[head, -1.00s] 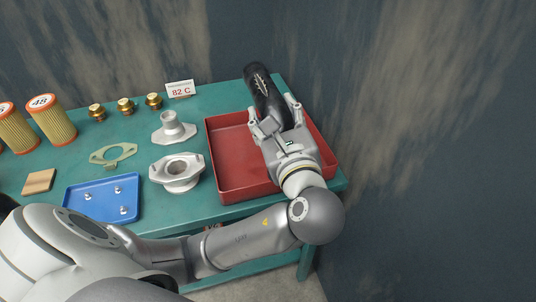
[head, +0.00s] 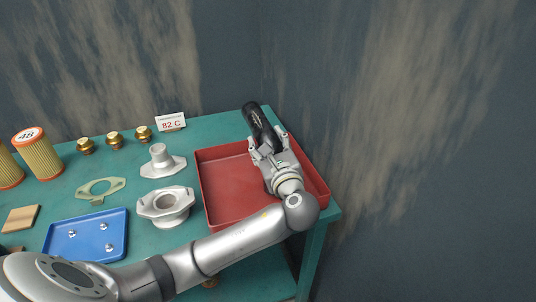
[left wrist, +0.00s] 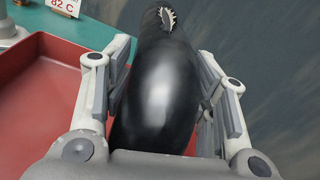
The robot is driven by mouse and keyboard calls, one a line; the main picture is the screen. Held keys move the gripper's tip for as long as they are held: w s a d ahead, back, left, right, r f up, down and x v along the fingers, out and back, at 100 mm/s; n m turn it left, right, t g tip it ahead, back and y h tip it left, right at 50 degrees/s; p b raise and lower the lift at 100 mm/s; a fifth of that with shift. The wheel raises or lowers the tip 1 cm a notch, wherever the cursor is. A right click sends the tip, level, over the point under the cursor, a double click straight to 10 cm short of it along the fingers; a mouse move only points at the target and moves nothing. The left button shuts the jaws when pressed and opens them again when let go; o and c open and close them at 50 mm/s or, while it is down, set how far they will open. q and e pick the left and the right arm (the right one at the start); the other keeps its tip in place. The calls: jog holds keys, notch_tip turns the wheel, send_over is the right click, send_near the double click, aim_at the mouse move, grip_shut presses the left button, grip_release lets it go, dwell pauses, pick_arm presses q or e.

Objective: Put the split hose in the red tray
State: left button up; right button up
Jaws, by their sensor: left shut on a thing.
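The split hose (head: 258,122) is a black tube with a pale jagged split near its far end; it also shows large in the left wrist view (left wrist: 160,90). My left gripper (head: 267,145) is shut on the hose, one finger on each side of it. The red tray (head: 228,188) lies on the table's right end. The gripper and the hose's near end are above the tray's back right part, and the hose's far end reaches past the back wall. Whether the hose touches the tray is hidden. My right gripper is not in view.
On the green table (head: 215,127) left of the tray are two grey metal flanged parts (head: 165,204), a blue tray (head: 85,238), a green gasket (head: 101,187), several brass fittings (head: 114,139), orange filters (head: 38,155) and an "82 C" sign (head: 171,122). A dark wall stands behind and right.

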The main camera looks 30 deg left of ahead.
pick_arm(q)
notch_tip(320, 180, down, 3)
jog(key=shift+w+a+r, duration=0.1)
jog(key=shift+w+r, duration=0.05)
jog(key=shift+f, duration=0.3)
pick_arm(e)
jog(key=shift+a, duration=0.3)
pick_arm(q)
jog(key=shift+f, duration=0.1)
jog(key=o, duration=1.3)
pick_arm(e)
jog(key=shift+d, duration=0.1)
